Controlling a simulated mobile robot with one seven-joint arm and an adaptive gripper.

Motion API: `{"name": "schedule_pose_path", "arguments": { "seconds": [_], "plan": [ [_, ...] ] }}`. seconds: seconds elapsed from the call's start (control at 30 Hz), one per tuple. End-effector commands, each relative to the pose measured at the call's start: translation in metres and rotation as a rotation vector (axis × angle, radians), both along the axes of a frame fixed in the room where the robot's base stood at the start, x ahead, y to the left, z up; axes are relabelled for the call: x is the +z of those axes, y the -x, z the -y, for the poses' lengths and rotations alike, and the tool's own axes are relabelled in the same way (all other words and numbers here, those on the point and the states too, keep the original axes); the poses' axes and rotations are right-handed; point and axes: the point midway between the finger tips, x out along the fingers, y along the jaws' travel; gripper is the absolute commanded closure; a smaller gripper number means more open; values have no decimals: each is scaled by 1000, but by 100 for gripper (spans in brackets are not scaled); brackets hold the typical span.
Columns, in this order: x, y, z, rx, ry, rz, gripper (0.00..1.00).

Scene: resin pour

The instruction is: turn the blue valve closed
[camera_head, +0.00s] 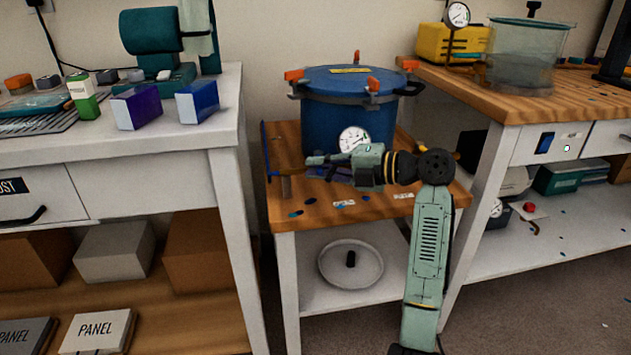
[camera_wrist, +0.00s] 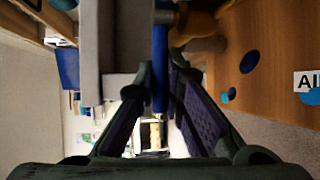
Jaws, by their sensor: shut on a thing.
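The blue valve handle (camera_wrist: 160,60) shows in the wrist view as a narrow blue bar between the fingers of my gripper (camera_wrist: 161,82). A brass-coloured part (camera_wrist: 195,24) lies beside its upper end. My gripper looks closed on the bar, with a finger on each side. In the head view my gripper (camera_head: 312,160) reaches left over the small wooden table, in front of the blue pot. The fingers hide part of the valve, and I cannot tell its exact turn.
The blue pressure pot (camera_head: 345,112) with orange clamps and a white gauge (camera_head: 353,138) stands on the small wooden table (camera_head: 320,212). A white bench (camera_head: 150,150) is close on the left. A wooden-topped bench (camera_head: 480,95) stands at right. A round lid (camera_head: 350,264) lies on the lower shelf.

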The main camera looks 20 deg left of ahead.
Motion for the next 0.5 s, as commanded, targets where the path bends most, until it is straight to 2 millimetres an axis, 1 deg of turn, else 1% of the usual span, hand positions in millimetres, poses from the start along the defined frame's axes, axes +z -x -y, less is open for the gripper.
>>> {"name": "schedule_pose_path", "arguments": {
  "seconds": [0.2,0.5],
  "plan": [
    [-1,-1,0,110,-2,0,100],
    [0,-1,0,175,-1,1,100]
  ]
}}
